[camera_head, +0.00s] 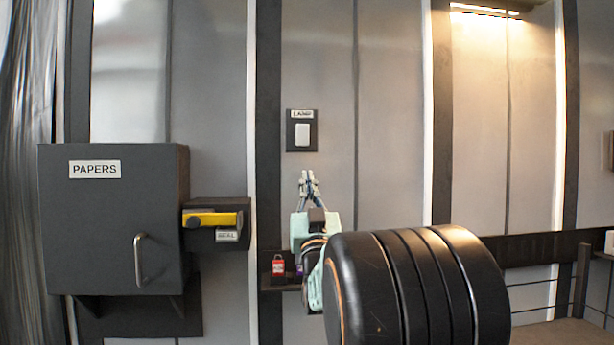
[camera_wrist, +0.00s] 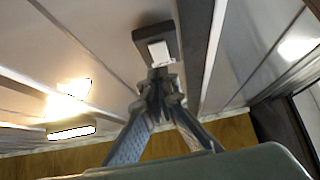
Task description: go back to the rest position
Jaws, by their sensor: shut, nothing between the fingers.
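My gripper (camera_head: 309,180) points upward in the head view, just below the lamp switch. Its fingers are drawn together at the tips with nothing between them. In the wrist view the shut fingertips (camera_wrist: 158,78) overlap the lower part of the switch in the picture; I cannot tell whether they touch it. The white lamp switch (camera_head: 302,135) sits on a dark plate under a "LAMP" label. My own arm's large black rounded link hides the lower middle and right of the head view.
A grey "PAPERS" box (camera_head: 110,225) with a handle is at left. Beside it is a "SEAL" box (camera_head: 230,236) with a yellow lever (camera_head: 212,219). A small shelf (camera_head: 280,284) holds a red padlock-like item (camera_head: 278,266). A lit lamp (camera_head: 485,11) is at upper right. A railing (camera_head: 545,250) stands at right.

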